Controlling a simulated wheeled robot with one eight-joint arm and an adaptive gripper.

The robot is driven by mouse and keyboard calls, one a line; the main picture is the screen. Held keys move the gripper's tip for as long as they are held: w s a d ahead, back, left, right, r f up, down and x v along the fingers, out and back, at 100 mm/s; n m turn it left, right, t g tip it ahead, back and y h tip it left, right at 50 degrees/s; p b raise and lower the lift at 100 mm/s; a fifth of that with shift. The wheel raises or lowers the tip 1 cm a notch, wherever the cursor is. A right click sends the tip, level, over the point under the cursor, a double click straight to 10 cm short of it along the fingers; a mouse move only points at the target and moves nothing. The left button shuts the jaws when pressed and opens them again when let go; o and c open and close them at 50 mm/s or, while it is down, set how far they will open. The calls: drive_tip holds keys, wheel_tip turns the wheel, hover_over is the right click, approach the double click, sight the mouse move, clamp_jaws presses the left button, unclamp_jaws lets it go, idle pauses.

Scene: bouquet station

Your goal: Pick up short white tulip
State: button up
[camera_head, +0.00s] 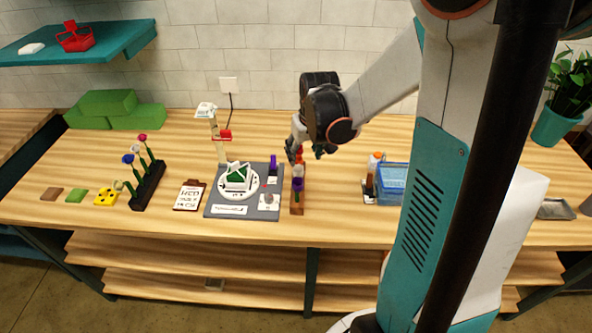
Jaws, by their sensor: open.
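A small wooden rack (297,208) on the table holds a row of short flowers. A purple one (297,184) is at the front, a short white tulip (298,170) is just behind it, and a red one (299,154) is at the back. My gripper (310,149) is open above the back end of this rack, close to the red flower. It is behind and above the white tulip. The small size hides whether a finger touches any flower.
A black rack (149,188) with taller pink, blue and white flowers stands at left. A grey mat (217,202) with a round white stand (238,193) lies beside the wooden rack. A blue bin (391,184) and an orange-capped bottle (373,168) are at right. Bare table separates rack and bottle.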

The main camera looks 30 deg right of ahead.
sight(299, 168)
drive_tip(key=b+x, duration=0.1)
drive_tip(key=x, duration=0.5)
drive_tip(key=shift+a+b+x, duration=0.1)
drive_tip(key=shift+b+x, duration=0.15)
drive_tip(key=shift+x, duration=1.05)
drive_tip(key=shift+a+b+x, duration=0.15)
drive_tip(key=shift+b+x, duration=0.05)
drive_tip(key=shift+x, duration=1.1)
drive_tip(key=c, duration=0.9)
